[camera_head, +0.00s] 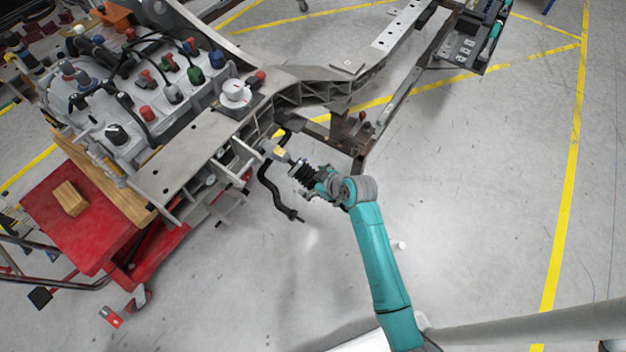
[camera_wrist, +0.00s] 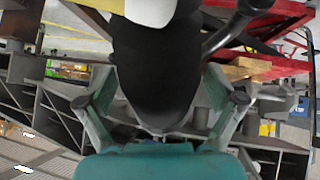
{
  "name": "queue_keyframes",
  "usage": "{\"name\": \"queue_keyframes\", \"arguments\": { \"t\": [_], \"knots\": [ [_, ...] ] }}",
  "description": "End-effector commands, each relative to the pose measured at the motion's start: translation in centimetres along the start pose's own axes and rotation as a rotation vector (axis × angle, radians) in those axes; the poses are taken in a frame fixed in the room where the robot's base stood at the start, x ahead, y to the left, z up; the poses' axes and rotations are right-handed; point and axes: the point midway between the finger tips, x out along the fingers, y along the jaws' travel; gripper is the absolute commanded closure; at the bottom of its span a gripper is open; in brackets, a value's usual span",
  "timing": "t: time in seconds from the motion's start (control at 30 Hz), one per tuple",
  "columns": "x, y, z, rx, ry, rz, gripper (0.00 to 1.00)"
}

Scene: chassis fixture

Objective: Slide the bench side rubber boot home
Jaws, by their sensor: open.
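A black ribbed rubber boot (camera_head: 303,172) sits just in front of my gripper (camera_head: 324,182) in the head view, beside the chassis frame. In the wrist view the boot (camera_wrist: 155,70) is large and dark and fills the middle, between the two fingers of my gripper (camera_wrist: 160,100). The fingers are spread on either side of it; their tips are partly hidden. A pale part with a yellowish patch (camera_head: 281,152) lies beyond the boot towards the frame. A white and yellow part (camera_wrist: 150,10) shows at the boot's far end in the wrist view. I cannot tell how far the boot is seated.
The grey chassis frame (camera_head: 190,150) lies left of my gripper, with brackets along its edge. A black curved bar (camera_head: 272,195) hangs close by. A red cart (camera_head: 75,215) with a wooden block (camera_head: 70,198) stands further left. The floor right of my arm is mostly clear.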

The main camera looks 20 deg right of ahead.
Motion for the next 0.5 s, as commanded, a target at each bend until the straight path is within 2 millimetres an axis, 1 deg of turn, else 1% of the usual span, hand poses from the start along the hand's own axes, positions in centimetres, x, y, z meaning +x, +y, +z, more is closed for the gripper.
{"name": "queue_keyframes", "arguments": {
  "t": [0.23, 0.27, 0.3, 0.37, 0.4, 0.47, 0.5],
  "knots": [
    [0.06, -0.01, -0.01, 0.000, 0.000, 0.000, 0.07],
    [0.05, -0.01, -0.01, 0.000, 0.000, 0.000, 0.15],
    [0.05, -0.01, -0.01, 0.000, 0.000, 0.000, 0.25],
    [0.04, -0.01, -0.01, 0.000, 0.000, 0.000, 0.40],
    [0.04, -0.01, -0.01, 0.000, 0.000, 0.000, 0.50],
    [0.04, -0.01, 0.00, 0.000, 0.000, 0.000, 0.65],
    [0.04, -0.01, 0.00, 0.000, 0.000, 0.000, 0.75]
  ]
}}
